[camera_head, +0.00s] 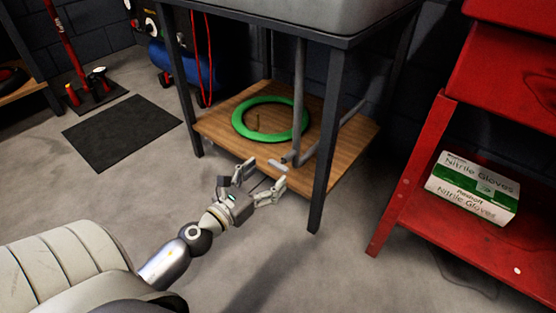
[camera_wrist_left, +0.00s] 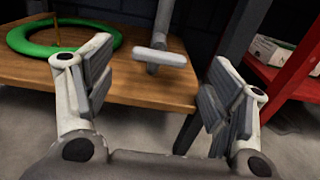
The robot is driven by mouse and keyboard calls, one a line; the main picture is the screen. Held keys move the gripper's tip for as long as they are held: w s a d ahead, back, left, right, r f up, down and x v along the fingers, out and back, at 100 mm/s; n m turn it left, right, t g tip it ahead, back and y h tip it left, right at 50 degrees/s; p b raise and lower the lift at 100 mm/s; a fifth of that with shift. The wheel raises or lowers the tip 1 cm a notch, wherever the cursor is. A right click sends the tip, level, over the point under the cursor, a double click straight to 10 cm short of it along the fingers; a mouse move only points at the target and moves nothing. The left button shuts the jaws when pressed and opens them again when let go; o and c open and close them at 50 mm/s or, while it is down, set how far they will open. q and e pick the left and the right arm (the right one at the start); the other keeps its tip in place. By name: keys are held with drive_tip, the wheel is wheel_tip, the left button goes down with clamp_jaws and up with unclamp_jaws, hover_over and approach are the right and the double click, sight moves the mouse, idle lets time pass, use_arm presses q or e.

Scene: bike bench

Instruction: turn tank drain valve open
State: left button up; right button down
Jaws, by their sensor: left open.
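The tank (camera_head: 290,12) is a grey basin on a dark metal stand. A grey drain pipe (camera_head: 299,95) runs down from it, also seen in the left wrist view (camera_wrist_left: 163,22). A pale grey bar-shaped valve handle (camera_head: 278,166) sits at the pipe's lower end; it lies crosswise in the left wrist view (camera_wrist_left: 160,57). My left gripper (camera_head: 264,178) is open and empty, just in front of the handle. In the left wrist view the handle lies ahead, between and beyond the fingers (camera_wrist_left: 155,95), apart from them. My right gripper is not in view.
A wooden shelf (camera_head: 225,132) under the tank holds a green ring (camera_head: 242,129). A dark stand leg (camera_head: 325,160) rises right of the gripper. A red shelf unit with a glove box (camera_head: 473,187) stands at right. Grey floor with a black mat (camera_head: 120,130) is open at left.

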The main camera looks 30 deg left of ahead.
sight(276, 167)
use_arm(q)
drive_tip(key=shift+w+d+p, duration=0.15)
drive_tip(key=shift+w+p, duration=0.2)
drive_tip(key=shift+w, duration=1.05)
drive_tip(key=shift+w+d+p, duration=0.1)
drive_tip(key=shift+w+p, duration=0.2)
drive_tip(key=shift+w, duration=1.05)
drive_tip(key=shift+c, duration=0.4)
drive_tip(key=c, duration=0.9)
